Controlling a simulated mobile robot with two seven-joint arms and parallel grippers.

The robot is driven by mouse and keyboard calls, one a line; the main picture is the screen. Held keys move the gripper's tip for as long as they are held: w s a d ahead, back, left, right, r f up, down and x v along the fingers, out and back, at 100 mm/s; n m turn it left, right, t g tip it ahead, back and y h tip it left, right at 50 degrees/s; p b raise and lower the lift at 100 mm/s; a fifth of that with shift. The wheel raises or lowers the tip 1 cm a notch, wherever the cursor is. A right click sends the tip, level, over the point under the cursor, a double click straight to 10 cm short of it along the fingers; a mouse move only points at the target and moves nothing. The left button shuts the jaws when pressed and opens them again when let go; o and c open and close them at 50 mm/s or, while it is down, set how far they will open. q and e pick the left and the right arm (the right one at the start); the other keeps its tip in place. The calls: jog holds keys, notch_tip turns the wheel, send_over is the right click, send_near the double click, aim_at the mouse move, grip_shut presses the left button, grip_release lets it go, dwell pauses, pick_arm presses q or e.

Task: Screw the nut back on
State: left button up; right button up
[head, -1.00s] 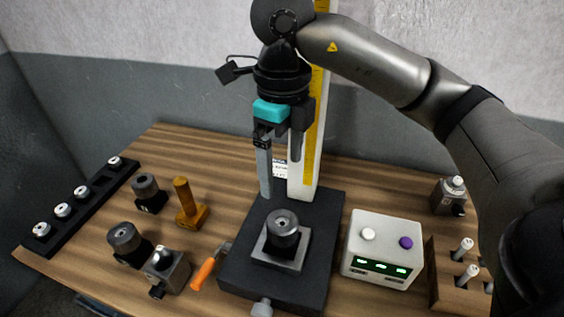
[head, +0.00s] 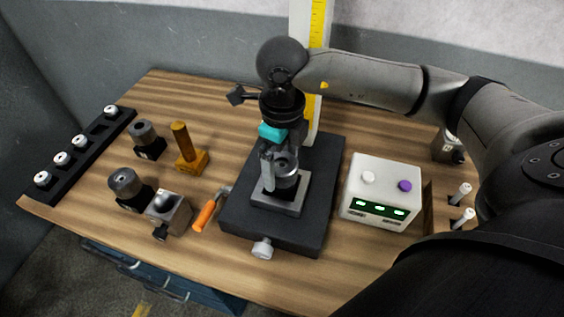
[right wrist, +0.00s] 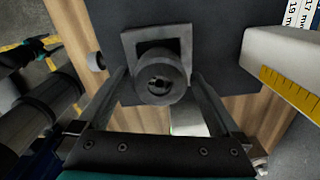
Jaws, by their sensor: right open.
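A dark round nut (head: 289,163) with a central bore sits upright at the square grey block (head: 277,205) on the black base. In the right wrist view the gripper (right wrist: 160,86) is open, one finger on each side of the nut, with visible gaps. How far the nut is threaded on cannot be seen. Dark, teal-edged parts at that view's left may be my left gripper (right wrist: 30,50).
A white box (head: 380,190) with two buttons stands right of the base. A white column (head: 312,110) with a yellow scale rises behind. Left lie an orange-handled tool (head: 204,215), a brass-coloured post (head: 182,140), dark holders (head: 125,183) and a black rack (head: 74,165).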

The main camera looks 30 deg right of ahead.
jog(key=shift+f, duration=0.25)
jog(key=c, duration=1.4)
jog(key=m, duration=0.6)
jog(key=shift+r+m+p, duration=0.1)
jog(key=shift+m+p, duration=0.3)
jog(key=shift+m, duration=1.2)
jog(key=m+p, duration=0.1)
jog(key=m, duration=0.3)
jog(key=m+p, duration=0.2)
jog(key=m, duration=0.3)
